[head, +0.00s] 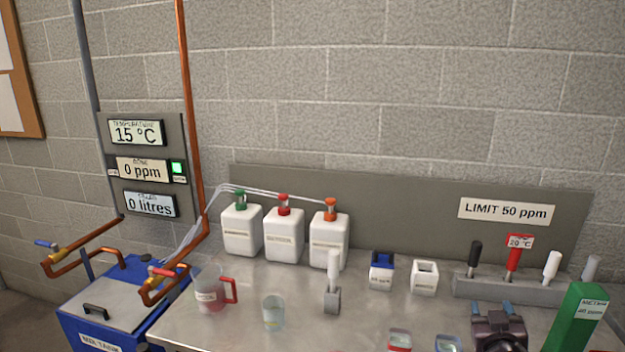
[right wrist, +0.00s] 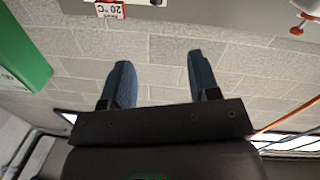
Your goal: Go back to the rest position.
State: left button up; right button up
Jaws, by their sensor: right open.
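My right gripper (head: 492,308) shows at the lower right of the head view, over the front right of the metal bench (head: 240,335). Its two blue fingertips are apart with nothing between them. In the right wrist view the gripper (right wrist: 158,82) also stands open, with only the block wall behind its fingers. It is close to the green box (head: 577,315) on its right in the head view, with a gap between them. My left gripper is not in view.
A grey rack (head: 505,290) with several handled tools stands behind the right gripper. Small cups (head: 399,340) sit left of it. White canisters (head: 284,235), a jug (head: 208,290) and a beaker (head: 273,312) stand further left. A blue tank (head: 120,300) with copper pipes is at far left.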

jog(key=s+a+f+n+g+y, duration=0.2)
jog(key=s+a+f+n+y, duration=0.25)
jog(key=s+a+f, duration=0.45)
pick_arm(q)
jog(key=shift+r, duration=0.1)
pick_arm(e)
jog(key=s+f+g, duration=0.1)
jog(key=s+f, duration=0.2)
jog(key=s, duration=0.3)
jog(key=s+a+f+m+g, duration=0.1)
jog(key=s+f, duration=0.3)
jog(key=s, duration=0.3)
jog(key=s+f+m+g, duration=0.1)
jog(key=s+f, duration=0.2)
jog(key=s, duration=0.3)
jog(key=shift+s+a+f+y, duration=0.2)
jog(key=shift+s+f+y, duration=0.1)
jog(key=shift+y, duration=0.15)
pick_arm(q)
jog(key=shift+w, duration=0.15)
pick_arm(e)
jog(key=shift+m, duration=0.25)
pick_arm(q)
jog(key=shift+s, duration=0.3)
